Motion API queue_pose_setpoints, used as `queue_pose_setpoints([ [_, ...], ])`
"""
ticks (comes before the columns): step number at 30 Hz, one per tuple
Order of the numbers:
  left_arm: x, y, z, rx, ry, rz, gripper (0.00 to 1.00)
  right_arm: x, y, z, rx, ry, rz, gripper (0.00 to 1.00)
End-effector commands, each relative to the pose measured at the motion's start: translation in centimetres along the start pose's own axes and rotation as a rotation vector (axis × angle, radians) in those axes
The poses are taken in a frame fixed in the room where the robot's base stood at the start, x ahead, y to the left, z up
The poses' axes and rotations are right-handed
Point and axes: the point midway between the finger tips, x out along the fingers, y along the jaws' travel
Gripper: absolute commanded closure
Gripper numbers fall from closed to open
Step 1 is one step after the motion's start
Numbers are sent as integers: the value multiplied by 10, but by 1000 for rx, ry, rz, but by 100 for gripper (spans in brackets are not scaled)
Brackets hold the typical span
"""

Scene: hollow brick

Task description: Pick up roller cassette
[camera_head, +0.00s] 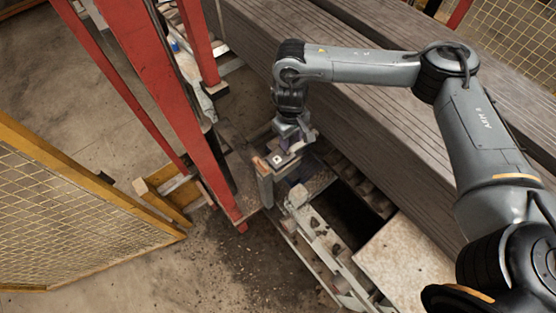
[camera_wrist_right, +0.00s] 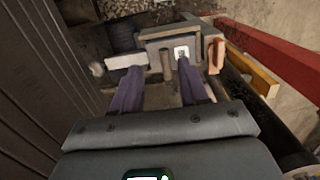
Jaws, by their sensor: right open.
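The grey block with a white square tag, which looks like the roller cassette (camera_head: 279,160), sits at the end of a narrow frame in the head view. In the right wrist view the roller cassette (camera_wrist_right: 168,41) lies just ahead of the fingertips. My right gripper (camera_head: 291,143) points down over it in the head view. In the right wrist view my right gripper (camera_wrist_right: 158,68) has its two purple fingers apart, with the tips close to the near edge of the block. I cannot tell whether they touch it. My left gripper is not in view.
Red posts (camera_head: 165,90) stand close on the left of the cassette. A long ribbed grey stack (camera_head: 345,110) runs along the right. A dark opening (camera_head: 345,212) and a pale plate (camera_head: 408,262) lie near. A yellow mesh fence (camera_head: 70,215) stands at left.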

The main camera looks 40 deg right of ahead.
Motion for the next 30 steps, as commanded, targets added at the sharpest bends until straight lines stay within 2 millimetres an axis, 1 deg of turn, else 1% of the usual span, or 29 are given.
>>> queue_pose_setpoints([
  [1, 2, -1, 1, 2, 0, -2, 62, -9, 1, -7, 2, 23, 0, 56],
  [2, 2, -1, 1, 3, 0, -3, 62, -12, 1, -10, 2, 33, 0, 56],
  [5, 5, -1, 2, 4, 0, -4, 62, -13, 0, -15, 1, 49, -1, 56],
  [10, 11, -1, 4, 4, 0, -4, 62, 8, -1, -18, 1, 52, -2, 56],
  [13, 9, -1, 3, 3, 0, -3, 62, 19, -1, -19, 0, 52, -1, 56],
  [19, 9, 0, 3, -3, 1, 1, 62, 32, -1, -20, 0, 55, -1, 56],
  [23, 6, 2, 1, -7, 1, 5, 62, 38, -2, -21, -1, 54, -1, 56],
  [29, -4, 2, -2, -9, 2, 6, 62, 61, -5, -26, 0, 54, 0, 56],
  [30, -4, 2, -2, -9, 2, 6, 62, 68, -5, -26, -1, 52, 0, 56],
])
